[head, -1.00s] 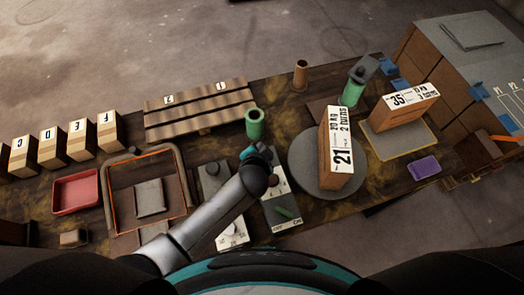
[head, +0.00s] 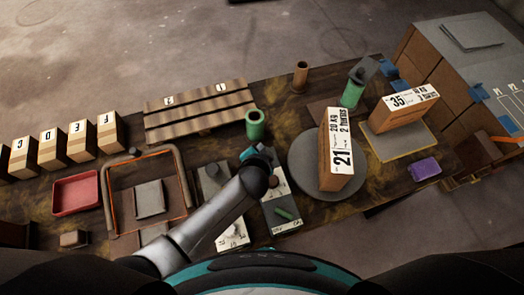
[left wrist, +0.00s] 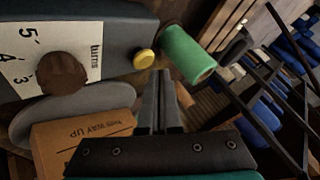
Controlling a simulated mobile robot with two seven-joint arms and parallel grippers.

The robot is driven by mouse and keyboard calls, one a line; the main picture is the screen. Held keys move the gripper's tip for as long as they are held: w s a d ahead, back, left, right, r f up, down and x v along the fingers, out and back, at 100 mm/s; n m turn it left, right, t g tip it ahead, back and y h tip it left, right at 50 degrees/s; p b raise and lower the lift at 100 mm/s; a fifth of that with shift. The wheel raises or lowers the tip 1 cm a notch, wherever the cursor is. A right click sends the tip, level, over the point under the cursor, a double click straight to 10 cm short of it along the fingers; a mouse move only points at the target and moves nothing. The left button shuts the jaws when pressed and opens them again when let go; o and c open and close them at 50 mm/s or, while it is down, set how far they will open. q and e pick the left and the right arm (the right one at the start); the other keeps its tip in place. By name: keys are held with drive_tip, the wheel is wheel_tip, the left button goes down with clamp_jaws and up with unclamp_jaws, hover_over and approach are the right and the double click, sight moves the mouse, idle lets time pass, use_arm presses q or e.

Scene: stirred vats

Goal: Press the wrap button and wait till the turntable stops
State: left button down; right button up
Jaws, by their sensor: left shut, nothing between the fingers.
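A dark control panel (head: 285,228) stands left of the turntable, partly covered by my arm. In the left wrist view the yellow wrap button (left wrist: 145,58) is on this panel, beside a brown knob (left wrist: 62,72) on a numbered turns dial. My left gripper (left wrist: 165,75) is shut and empty, its tips close beside the button in that picture; I cannot tell whether they touch it. In the head view my left gripper (head: 250,153) is mostly hidden by its wrist. My right gripper is out of view.
A green cylinder (head: 255,125) stands just beyond the panel. Another box (head: 404,107) marked 35 is on a yellow-edged plate to the right. A wooden pallet (head: 195,112), red tray (head: 76,194) and several lettered boxes are at left. A purple block (head: 424,168) lies at right.

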use_arm(q)
drive_tip(key=shift+f, duration=0.1)
idle(0.7)
drive_tip(key=shift+f+b, duration=0.3)
drive_tip(key=shift+f+b, duration=0.5)
drive_tip(key=shift+f, duration=0.15)
idle(0.7)
idle(0.3)
drive_tip(key=shift+r+p, duration=1.05)
